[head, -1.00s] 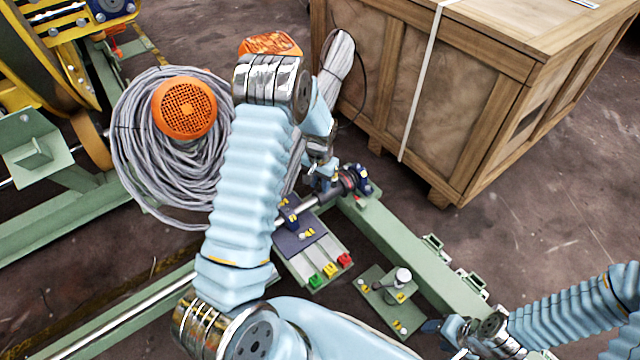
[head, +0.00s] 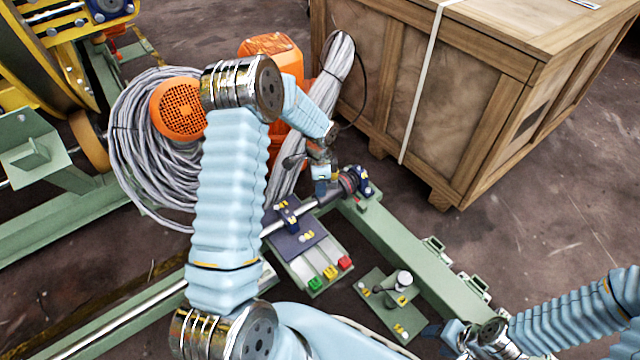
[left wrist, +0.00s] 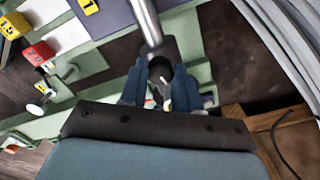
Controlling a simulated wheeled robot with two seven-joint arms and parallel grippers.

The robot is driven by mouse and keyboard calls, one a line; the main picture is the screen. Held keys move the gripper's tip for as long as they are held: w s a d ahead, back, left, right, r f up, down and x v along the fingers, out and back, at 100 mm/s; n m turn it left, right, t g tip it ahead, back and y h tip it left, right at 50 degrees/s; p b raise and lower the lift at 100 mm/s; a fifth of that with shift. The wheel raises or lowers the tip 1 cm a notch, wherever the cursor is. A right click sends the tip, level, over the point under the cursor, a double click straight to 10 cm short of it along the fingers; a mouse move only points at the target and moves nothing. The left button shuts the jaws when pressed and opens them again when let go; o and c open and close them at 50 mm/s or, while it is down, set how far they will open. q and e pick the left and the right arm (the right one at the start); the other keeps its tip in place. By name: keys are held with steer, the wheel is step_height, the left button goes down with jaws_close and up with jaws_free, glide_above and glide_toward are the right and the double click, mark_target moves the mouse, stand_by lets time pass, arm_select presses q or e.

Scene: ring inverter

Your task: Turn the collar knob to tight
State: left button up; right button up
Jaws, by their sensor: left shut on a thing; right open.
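The dark collar knob (head: 349,183) sits on the steel shaft (head: 272,228), near the shaft's right end by a blue bracket (head: 363,182). My left gripper (head: 328,186) is at the collar, and its fingers partly hide it. In the left wrist view the two blue fingers (left wrist: 160,92) stand on either side of the dark collar (left wrist: 158,50) and are shut on it. Any tight mark on the collar is too small to make out. My right gripper (head: 443,332) is open and empty at the lower right, apart from the collar.
Green, yellow and red blocks (head: 345,263) sit on the plate below the shaft. A green bracket with a pale knob (head: 403,278) stands beside the green beam (head: 420,255). A wooden crate (head: 470,90) stands behind; cable coils (head: 135,150) lie left.

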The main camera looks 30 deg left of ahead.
arm_select(q)
steer(key=shift+m, duration=1.5)
steer(key=o, duration=0.8)
steer(key=shift+c, duration=0.2)
steer(key=shift+r, duration=0.1)
step_height(320, 180, up, 14)
steer(key=p, duration=0.2)
steer(key=shift+f, duration=0.2)
